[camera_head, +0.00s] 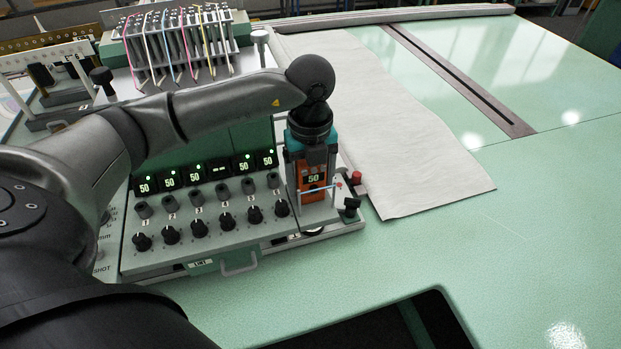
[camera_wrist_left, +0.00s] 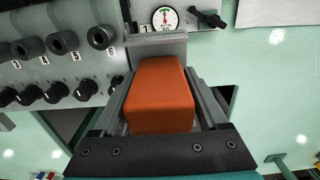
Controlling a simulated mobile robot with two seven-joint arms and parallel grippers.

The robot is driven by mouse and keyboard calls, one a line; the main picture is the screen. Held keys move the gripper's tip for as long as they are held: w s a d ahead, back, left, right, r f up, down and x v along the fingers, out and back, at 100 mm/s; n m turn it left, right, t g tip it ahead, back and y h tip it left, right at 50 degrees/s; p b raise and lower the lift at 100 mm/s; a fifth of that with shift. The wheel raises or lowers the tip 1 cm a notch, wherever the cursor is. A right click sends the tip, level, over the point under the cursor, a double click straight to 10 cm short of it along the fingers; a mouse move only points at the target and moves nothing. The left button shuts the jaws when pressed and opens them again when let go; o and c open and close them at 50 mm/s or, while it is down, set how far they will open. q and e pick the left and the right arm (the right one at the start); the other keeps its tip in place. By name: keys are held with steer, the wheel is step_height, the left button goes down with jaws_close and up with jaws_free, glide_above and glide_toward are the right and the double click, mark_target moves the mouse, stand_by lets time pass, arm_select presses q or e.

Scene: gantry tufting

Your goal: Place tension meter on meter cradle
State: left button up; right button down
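In the left wrist view the orange meter (camera_wrist_left: 162,95) fills the space between two grey fingers. My left gripper (camera_head: 311,163) is above and around it, shut on it. The meter cradle seems to be the light grey holder (camera_head: 320,213) under and around the meter's lower end. The meter hides much of it, and I cannot tell whether they touch. My right gripper is not in view.
The control panel (camera_head: 190,247) with knobs and lit displays is left of the meter. A round dial gauge (camera_wrist_left: 165,18) and a red knob (camera_head: 356,178) are close by. Pale cloth (camera_head: 400,150) lies behind right. The green table (camera_head: 520,230) is clear at right; a dark opening is in front.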

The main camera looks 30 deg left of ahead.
arm_select(q)
steer(key=shift+o, duration=1.3)
step_height(320, 180, up, 12)
steer(key=shift+r, duration=0.2)
steer(key=shift+d, duration=0.1)
